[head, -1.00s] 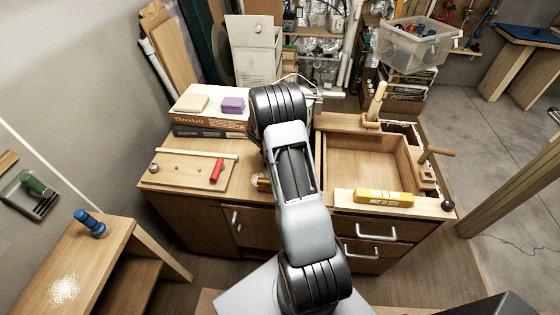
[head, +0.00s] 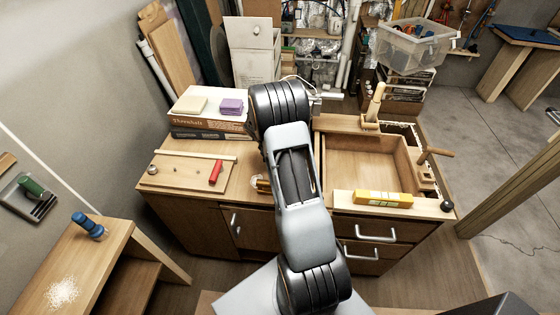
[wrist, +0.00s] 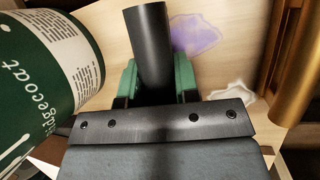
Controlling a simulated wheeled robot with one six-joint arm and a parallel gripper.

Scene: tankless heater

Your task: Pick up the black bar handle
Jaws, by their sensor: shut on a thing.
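The black bar handle (wrist: 148,45) shows in the wrist view as a smooth dark cylinder at the top middle. My gripper (wrist: 155,78) has its green-padded fingers on either side of the bar's lower part and is shut on it. The bar's near end is hidden behind the gripper body. In the head view my arm covers the gripper, and I cannot make out the bar there.
In the wrist view a green and white can (wrist: 45,65) stands close on the left and a brass-coloured cylinder (wrist: 300,70) on the right. The wooden top has a purple stain (wrist: 197,33). In the head view a yellow level (head: 383,198) lies at the bench's front.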

